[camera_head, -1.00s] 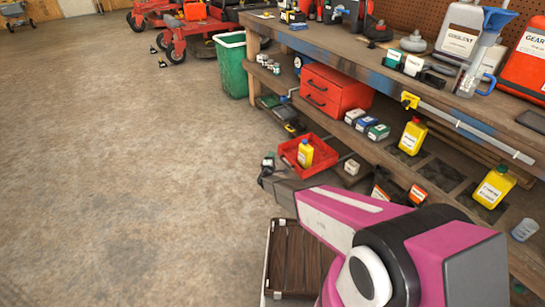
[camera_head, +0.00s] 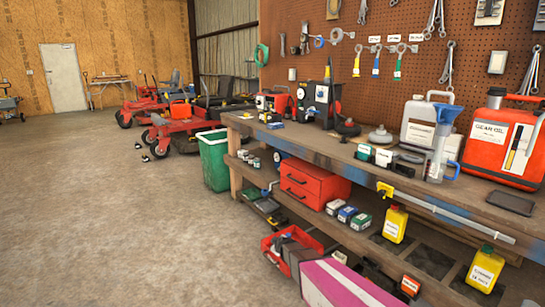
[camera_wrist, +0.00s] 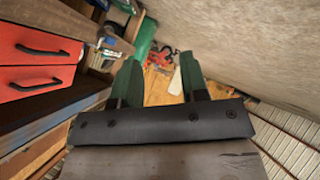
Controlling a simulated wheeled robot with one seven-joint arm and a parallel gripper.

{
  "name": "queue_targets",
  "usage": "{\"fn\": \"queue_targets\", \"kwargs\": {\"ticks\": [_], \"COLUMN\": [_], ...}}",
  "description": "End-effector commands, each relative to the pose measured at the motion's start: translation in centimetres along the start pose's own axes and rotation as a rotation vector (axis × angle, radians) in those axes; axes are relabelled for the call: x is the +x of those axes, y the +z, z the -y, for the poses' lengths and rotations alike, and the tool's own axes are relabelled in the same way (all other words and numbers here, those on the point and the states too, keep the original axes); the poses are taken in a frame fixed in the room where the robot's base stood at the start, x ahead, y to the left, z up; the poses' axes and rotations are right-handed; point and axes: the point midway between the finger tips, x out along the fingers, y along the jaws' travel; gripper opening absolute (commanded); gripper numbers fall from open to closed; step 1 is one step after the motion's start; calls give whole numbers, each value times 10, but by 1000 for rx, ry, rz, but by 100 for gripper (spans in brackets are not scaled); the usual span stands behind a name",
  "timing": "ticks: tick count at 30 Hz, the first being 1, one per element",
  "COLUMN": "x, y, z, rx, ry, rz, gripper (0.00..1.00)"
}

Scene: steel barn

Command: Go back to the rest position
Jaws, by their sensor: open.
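My gripper (camera_wrist: 158,85) is open in the wrist view. The arm's end hides much of the tray's inside. The rest of the arm is below the frame.
The wooden workbench (camera_head: 232,122) runs along the right, with a red drawer box (camera_head: 325,186) and yellow bottles (camera_head: 395,224) on its lower shelf. A green bin (camera_head: 214,163) stands at its far end.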

Motion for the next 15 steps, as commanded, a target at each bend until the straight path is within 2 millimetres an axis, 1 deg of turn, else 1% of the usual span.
{"fn": "queue_targets", "kwargs": {"ticks": [1, 5, 6, 8, 9, 11, 12, 15], "x": [-36, -102, -123, -157, -180, -214, -236, -283], "y": [10, 36, 46, 59, 69, 82, 90, 107], "z": [-4, -8, -9, -10, -10, -10, -9, -8], "rx": [70, 266, 326, 418, 480, 570, 628, 748], "ry": [-49, -165, -191, -222, -237, -250, -253, -244], "rz": [47, 203, 260, 350, 415, 513, 577, 720], "gripper": [40, 40, 40, 40, 40, 40, 40, 40]}}
